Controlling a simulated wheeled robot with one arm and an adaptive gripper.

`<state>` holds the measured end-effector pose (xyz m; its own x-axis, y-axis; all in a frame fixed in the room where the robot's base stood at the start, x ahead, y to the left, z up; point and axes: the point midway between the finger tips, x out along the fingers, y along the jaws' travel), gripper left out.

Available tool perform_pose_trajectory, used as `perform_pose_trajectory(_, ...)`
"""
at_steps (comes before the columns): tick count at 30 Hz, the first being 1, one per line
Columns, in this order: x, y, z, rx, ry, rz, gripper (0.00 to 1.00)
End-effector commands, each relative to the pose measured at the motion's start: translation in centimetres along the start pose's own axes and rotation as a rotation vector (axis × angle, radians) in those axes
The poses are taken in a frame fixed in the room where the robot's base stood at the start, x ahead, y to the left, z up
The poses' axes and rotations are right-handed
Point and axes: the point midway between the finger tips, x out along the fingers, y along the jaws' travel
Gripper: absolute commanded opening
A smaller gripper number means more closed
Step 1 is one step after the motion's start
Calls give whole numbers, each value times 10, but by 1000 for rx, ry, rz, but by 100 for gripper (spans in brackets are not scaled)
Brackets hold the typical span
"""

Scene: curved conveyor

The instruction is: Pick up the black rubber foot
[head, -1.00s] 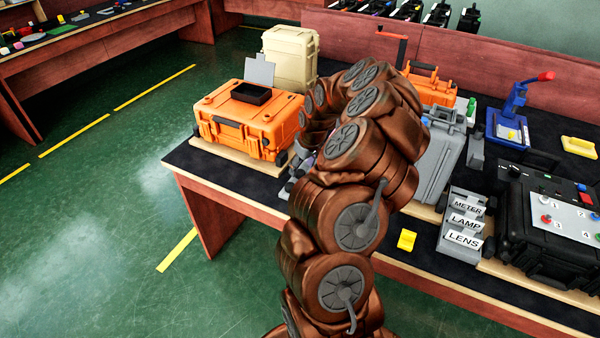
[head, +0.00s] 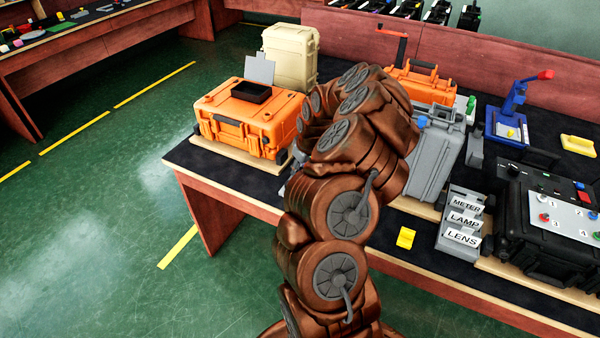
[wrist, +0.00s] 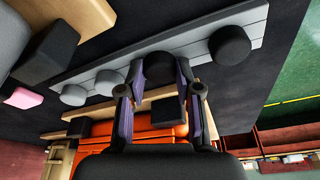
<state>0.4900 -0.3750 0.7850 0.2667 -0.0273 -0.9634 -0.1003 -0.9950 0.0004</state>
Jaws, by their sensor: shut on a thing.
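The black rubber foot (wrist: 159,67) is a dark, short round piece in the wrist view. My gripper (wrist: 158,80) has its two purple-grey fingers closed on either side of it. The foot overlaps a long grey strip (wrist: 190,52) in the picture; I cannot tell whether it still touches the strip. Another dark round foot (wrist: 230,46) sits on the strip to the right. Two lighter grey round feet (wrist: 108,82) sit on the strip to the left. In the head view my arm hides the gripper and the foot.
An orange case (head: 245,122) with a small black tray (head: 251,92) on top stands at the table's left end. A grey case (head: 436,155), a labelled rack (head: 463,222) and a black control box (head: 545,240) stand to the right. Floor at the left is clear.

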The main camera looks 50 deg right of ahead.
Motion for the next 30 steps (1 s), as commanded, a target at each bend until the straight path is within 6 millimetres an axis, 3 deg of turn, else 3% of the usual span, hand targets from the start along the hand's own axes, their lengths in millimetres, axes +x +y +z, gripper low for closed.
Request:
perform_pose_trajectory(11,-4,0,-2,-1,1,1,14)
perform_pose_trajectory(22,-34,0,-10,0,3,0,14)
perform_pose_trajectory(30,-39,-12,6,-1,-2,-3,14)
